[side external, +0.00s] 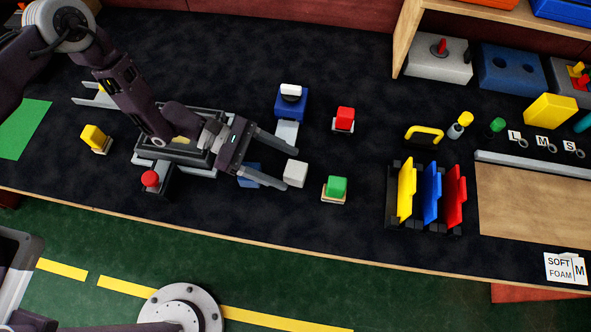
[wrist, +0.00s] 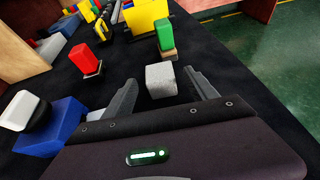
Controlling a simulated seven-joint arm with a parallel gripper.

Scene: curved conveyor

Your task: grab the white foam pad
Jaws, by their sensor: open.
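A small white block (side external: 296,173) with a rough, foam-like surface stands on the black table. It also shows in the wrist view (wrist: 161,80), centred just beyond my gripper. My gripper (side external: 291,167) is open, with one finger on each side of the line to the block. In the wrist view the fingertips (wrist: 160,84) flank the block, with dark gaps beside it; contact is not visible. Another white piece (side external: 291,89) sits on a black part on top of a blue box (side external: 291,106). Which white piece is the named pad cannot be told by label.
A green block (side external: 336,187) and a red block (side external: 345,115) stand on small bases nearby. A rack (side external: 391,204) with yellow, blue and red plates is farther right. A red button (side external: 150,178) is left. Table space between the green block and the rack is clear.

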